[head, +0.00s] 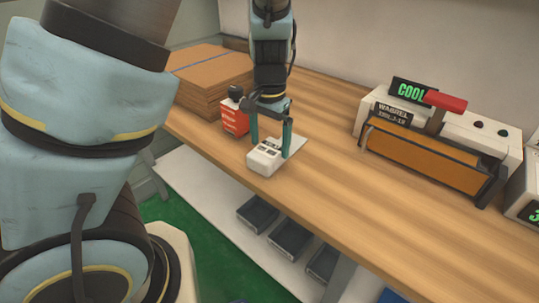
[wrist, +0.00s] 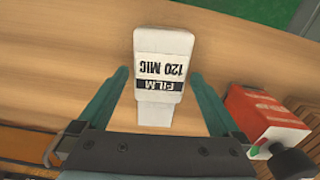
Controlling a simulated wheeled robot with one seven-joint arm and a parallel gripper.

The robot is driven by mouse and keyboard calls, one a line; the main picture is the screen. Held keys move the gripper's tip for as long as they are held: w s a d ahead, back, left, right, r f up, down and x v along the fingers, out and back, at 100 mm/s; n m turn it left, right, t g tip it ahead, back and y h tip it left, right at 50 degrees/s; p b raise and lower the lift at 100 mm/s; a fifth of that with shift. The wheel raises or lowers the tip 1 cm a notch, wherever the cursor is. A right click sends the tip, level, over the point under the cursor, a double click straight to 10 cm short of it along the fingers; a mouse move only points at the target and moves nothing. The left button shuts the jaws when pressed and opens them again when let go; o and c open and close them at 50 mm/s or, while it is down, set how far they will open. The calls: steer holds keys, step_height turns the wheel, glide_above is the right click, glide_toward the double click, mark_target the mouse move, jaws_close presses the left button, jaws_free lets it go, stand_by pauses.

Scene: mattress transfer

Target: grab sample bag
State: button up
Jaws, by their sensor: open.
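The sample bag (head: 265,158) is a white packet near the front edge of the wooden table. In the wrist view the bag (wrist: 163,45) shows a label reading "FILM 120 MIC", upside down, and a narrower flat part towards my gripper. My gripper (head: 270,147) points down at the bag with its teal fingers spread. In the wrist view my gripper (wrist: 159,76) has one finger on each side of the bag, with a gap on both sides. Whether the fingertips are at table height is hard to tell.
A red-and-white box (head: 235,118) with a dark knob stands close left of my gripper, beside stacked cardboard (head: 207,75). A sealing machine (head: 430,150) with a red handle and "COOL" display stands at right. Dark bins (head: 290,236) sit on a shelf below.

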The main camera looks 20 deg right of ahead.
steer(key=shift+f, duration=1.45)
steer(key=shift+c, duration=0.2)
steer(key=c, duration=1.2)
